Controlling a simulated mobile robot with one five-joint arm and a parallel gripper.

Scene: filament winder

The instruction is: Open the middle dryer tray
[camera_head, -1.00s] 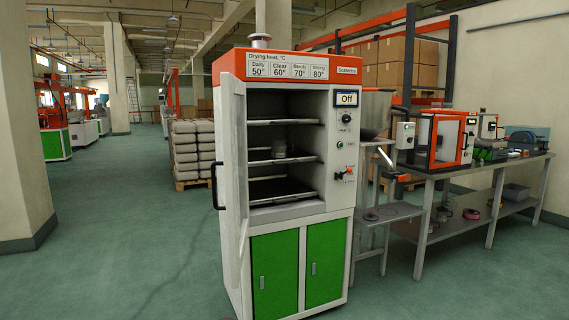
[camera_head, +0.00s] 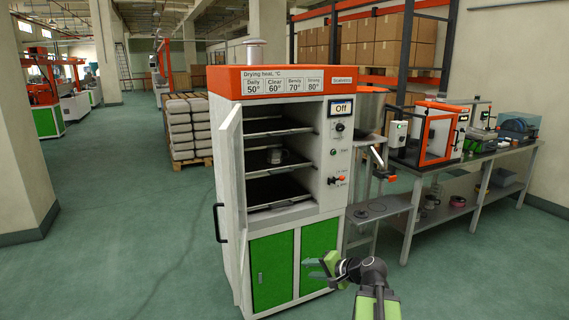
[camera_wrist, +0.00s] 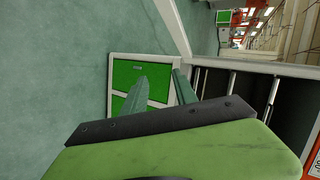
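The dryer (camera_head: 280,80) is a white cabinet with an orange top; its door (camera_head: 230,190) stands open to the left. Three trays show inside. My gripper (camera_head: 312,268) is low in front of the green lower doors, apart from the trays. Its fingers are spread and empty. The wrist view, turned sideways, shows the fingers (camera_wrist: 166,90) before the green doors (camera_wrist: 137,73).
A small metal stand (camera_head: 375,209) is right of the dryer. A long workbench (camera_head: 410,168) with machines extends further right. Stacked white sacks (camera_head: 187,130) on a pallet stand behind left. The floor in front and to the left is clear.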

